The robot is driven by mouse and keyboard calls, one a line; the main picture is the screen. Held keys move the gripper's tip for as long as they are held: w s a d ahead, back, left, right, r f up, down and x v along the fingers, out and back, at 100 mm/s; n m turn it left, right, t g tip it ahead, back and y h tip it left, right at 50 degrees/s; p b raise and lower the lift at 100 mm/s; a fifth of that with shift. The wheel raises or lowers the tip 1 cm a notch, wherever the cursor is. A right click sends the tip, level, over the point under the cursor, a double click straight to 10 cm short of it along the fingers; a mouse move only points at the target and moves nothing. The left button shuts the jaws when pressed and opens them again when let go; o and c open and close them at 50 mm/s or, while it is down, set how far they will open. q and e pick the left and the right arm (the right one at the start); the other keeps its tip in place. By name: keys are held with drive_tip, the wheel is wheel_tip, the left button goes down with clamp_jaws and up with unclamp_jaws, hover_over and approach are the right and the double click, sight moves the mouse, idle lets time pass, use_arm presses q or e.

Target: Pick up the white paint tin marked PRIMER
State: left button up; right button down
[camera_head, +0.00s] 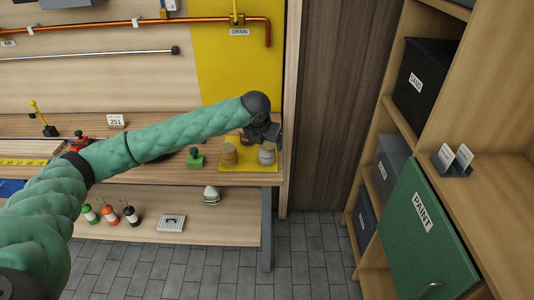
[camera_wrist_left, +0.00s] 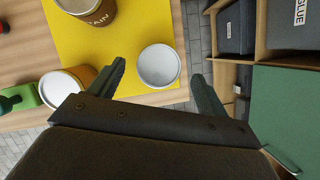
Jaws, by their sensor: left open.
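A white tin (camera_wrist_left: 159,66) stands on the yellow mat (camera_wrist_left: 150,22), seen from above with its pale round top. No PRIMER marking can be read on it. My left gripper (camera_wrist_left: 158,75) is open above it, and in the left wrist view the tin shows between the two fingers, nearer the right one's side at its far edge. In the head view the same tin (camera_head: 266,155) is at the right of the mat, just below my left gripper (camera_head: 263,132). Whether the fingers are level with the tin is unclear. My right gripper is not in view.
A brown tin with a label ending in AIN (camera_wrist_left: 95,10) and an orange-brown tin (camera_wrist_left: 62,88) stand close by on the mat. A green object (camera_wrist_left: 18,97) lies left of them. The bench edge is near the white tin. Shelves with a green PAINT door (camera_head: 420,235) stand right.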

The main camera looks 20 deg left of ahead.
use_arm(q)
drive_tip(key=shift+x, duration=1)
drive_tip(key=shift+w+f+p, duration=0.15)
drive_tip(key=shift+f+p, duration=0.2)
drive_tip(key=shift+p, duration=0.05)
drive_tip(key=p+x, duration=0.1)
drive_tip(key=x, duration=0.2)
drive_tip(key=shift+f, duration=0.15)
drive_tip(key=shift+w+f, duration=0.1)
drive_tip(key=shift+f, duration=0.2)
drive_tip(key=c, duration=1.2)
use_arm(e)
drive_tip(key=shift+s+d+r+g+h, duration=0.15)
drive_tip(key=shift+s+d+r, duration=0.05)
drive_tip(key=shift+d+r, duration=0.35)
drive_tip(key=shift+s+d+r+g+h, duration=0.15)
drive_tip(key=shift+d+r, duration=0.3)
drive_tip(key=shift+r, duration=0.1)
